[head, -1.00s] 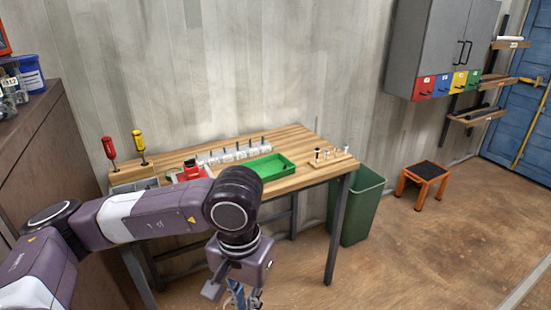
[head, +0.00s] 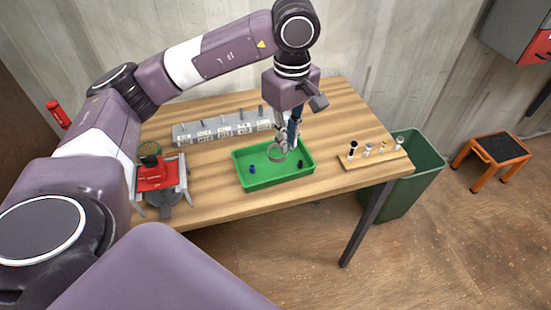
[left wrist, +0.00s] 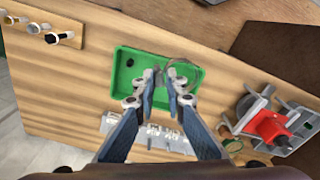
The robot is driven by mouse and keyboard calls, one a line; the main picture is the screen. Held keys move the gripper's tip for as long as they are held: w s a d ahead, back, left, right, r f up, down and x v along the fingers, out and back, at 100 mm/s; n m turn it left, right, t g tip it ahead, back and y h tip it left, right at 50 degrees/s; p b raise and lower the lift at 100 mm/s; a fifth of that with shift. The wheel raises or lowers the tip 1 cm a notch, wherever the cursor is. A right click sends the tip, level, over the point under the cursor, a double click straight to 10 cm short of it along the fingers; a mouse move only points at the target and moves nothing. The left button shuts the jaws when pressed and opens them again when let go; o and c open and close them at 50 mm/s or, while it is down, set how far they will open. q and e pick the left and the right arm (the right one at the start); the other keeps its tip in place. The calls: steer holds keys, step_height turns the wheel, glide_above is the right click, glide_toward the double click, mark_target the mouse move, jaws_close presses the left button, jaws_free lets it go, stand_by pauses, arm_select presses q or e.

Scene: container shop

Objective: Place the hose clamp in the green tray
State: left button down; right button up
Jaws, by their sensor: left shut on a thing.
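My left gripper (head: 284,144) points down over the green tray (head: 262,185) and is shut on the hose clamp (head: 277,153), a thin metal ring. The ring hangs from the fingertips and appears above the tray's floor, toward its back right. In the left wrist view the fingertips of my left gripper (left wrist: 161,78) lie over the tray (left wrist: 122,84), and the pale ring of the clamp (left wrist: 186,64) shows beside them. The fingers hide part of the ring. My right gripper is not in view.
A small blue piece (head: 252,169) and a small black piece (head: 300,163) lie in the tray. A labelled grey rack (head: 205,131) stands behind it. A red vise-like fixture (head: 158,174) is at left, a wooden peg board (head: 372,157) at right.

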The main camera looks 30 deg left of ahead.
arm_select(q)
steer(key=w+a+r+n, duration=0.3)
steer(key=a+r+n, duration=0.2)
steer(key=n, duration=0.9)
glide_above(270, 152)
steer(key=s+d, duration=0.2)
steer(key=s, duration=0.1)
step_height(270, 152, down, 7)
steer(key=f, duration=0.3)
steer(key=f+p, duration=0.1)
steer(key=f, duration=0.2)
steer(key=shift+w+f, duration=0.2)
steer(key=shift+f, duration=0.05)
step_height(270, 152, down, 4)
steer(key=shift+f+p, duration=0.25)
steer(key=shift+p, duration=0.55)
steer(key=shift+f, duration=0.3)
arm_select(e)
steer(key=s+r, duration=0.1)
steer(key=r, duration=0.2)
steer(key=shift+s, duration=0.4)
arm_select(q)
steer(key=shift+f, duration=0.1)
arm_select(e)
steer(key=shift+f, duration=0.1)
